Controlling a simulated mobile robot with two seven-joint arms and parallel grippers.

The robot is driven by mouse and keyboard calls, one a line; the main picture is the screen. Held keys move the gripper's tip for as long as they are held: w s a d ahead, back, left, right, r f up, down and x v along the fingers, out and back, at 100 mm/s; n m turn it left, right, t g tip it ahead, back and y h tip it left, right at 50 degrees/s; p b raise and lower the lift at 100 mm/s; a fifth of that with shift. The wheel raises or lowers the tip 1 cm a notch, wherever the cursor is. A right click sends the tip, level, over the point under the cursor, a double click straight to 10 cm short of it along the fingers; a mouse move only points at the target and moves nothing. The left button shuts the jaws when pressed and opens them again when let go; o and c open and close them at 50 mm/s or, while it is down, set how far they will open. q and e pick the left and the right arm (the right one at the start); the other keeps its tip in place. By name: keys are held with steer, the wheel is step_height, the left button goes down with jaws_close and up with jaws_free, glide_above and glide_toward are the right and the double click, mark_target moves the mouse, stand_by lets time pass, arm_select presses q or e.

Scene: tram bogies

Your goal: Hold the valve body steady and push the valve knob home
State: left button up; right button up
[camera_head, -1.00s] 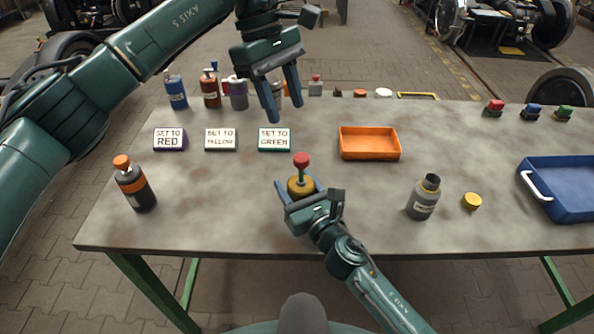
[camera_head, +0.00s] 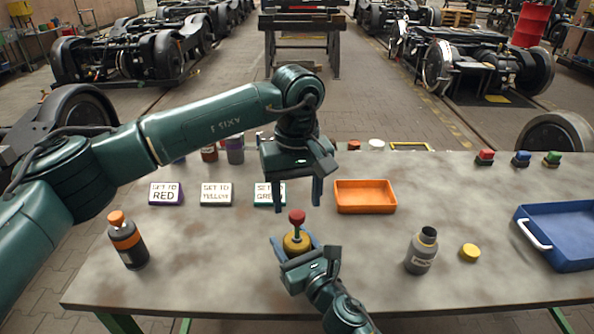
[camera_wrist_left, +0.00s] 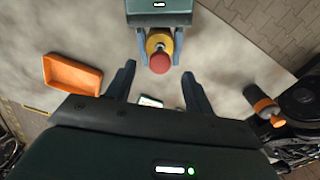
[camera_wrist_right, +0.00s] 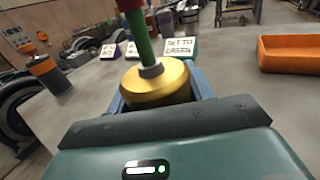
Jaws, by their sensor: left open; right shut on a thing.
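The valve body (camera_head: 296,243) is a yellow, brass-like round block standing on the table. It shows larger in the right wrist view (camera_wrist_right: 156,84). My right gripper (camera_head: 298,247) is shut on it from the near side. The red valve knob (camera_head: 297,217) stands above the body on a green stem (camera_wrist_right: 142,38). In the left wrist view the red knob (camera_wrist_left: 159,63) is seen from above, beyond my fingertips. My left gripper (camera_head: 297,205) is open, fingers pointing down, above and slightly behind the knob, apart from it. Its empty fingers show in the left wrist view (camera_wrist_left: 158,75).
An orange tray (camera_head: 364,209) lies right of the valve. Sign blocks (camera_head: 216,195) stand at the left. A dark bottle with an orange cap (camera_head: 128,243), a grey bottle (camera_head: 421,251), a yellow cap (camera_head: 469,252) and a blue tray (camera_head: 552,258) stand around the table.

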mark_target(297, 217)
arm_select(q)
steer(key=shift+f, duration=1.4)
steer(key=c, duration=1)
steer(key=shift+c, duration=0.2)
